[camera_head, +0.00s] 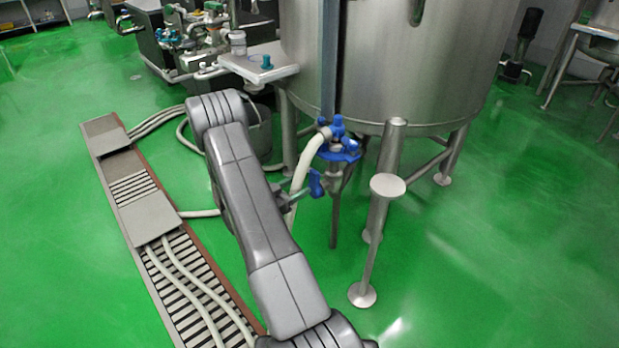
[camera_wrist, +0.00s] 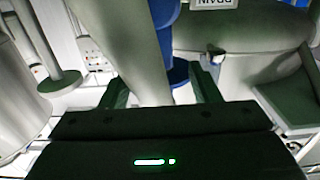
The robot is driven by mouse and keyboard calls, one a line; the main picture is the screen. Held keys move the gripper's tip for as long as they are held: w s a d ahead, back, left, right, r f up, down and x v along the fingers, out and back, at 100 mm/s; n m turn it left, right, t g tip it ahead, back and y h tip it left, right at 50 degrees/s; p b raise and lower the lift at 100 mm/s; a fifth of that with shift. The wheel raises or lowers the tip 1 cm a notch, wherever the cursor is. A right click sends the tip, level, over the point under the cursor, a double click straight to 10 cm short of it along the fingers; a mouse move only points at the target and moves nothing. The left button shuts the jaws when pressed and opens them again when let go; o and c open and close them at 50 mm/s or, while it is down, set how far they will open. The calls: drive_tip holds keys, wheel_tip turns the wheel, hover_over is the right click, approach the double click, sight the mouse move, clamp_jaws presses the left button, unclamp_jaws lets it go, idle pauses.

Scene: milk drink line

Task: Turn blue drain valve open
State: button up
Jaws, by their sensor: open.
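The blue drain valve shows in the camera_head view as a blue handle (camera_head: 316,184) below a blue fitting (camera_head: 339,152), under the steel tank (camera_head: 390,60). In the camera_wrist view a blue part (camera_wrist: 179,75) sits between my open fingers, nearer the right one, with more blue (camera_wrist: 164,12) above. My gripper (camera_wrist: 160,88) is open. In the camera_head view it is largely hidden behind my arm, with a finger showing just left of the handle. Contact with the handle cannot be told.
A pale hose (camera_head: 308,165) curves down beside the valve and crosses between my fingers in the camera_wrist view (camera_wrist: 128,50). A floor drain channel (camera_head: 150,218) runs at left. Green floor (camera_head: 500,250) at right is clear.

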sight(312, 178)
drive_tip(key=v, duration=0.4)
drive_tip(key=shift+s+a, duration=0.1)
drive_tip(key=b+x, duration=0.2)
drive_tip(key=x, duration=1.2)
